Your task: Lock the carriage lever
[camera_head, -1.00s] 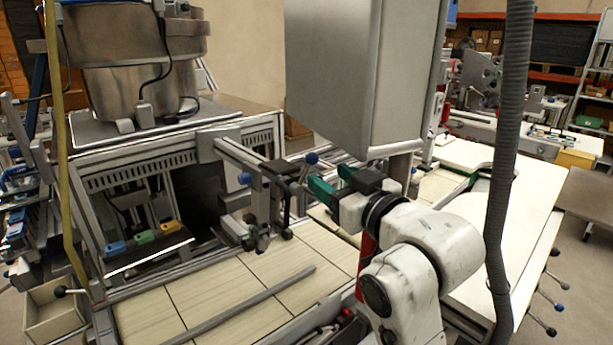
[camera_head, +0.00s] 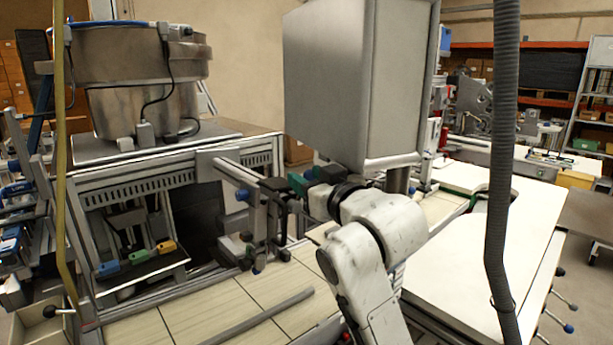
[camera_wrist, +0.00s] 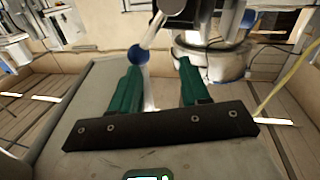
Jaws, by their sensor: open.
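The carriage lever is a thin metal rod with a blue ball knob (camera_wrist: 138,54). In the wrist view the knob is just beyond the tip of the left finger, and the rod runs up and right from it. My gripper (camera_wrist: 160,66) has two green fingers, which are apart with nothing held between them. In the head view my gripper (camera_head: 299,182) is at the dark carriage block (camera_head: 272,190) on the metal rail. My own wrist and fingers partly hide the lever there, so contact with the knob cannot be told.
Another blue knob (camera_head: 242,194) is on the carriage to the left. A large grey box (camera_head: 335,85) hangs right above my wrist. A metal bowl feeder (camera_head: 135,80) stands at the back left. Light panels (camera_head: 205,305) lie below, with a white table (camera_head: 470,260) at the right.

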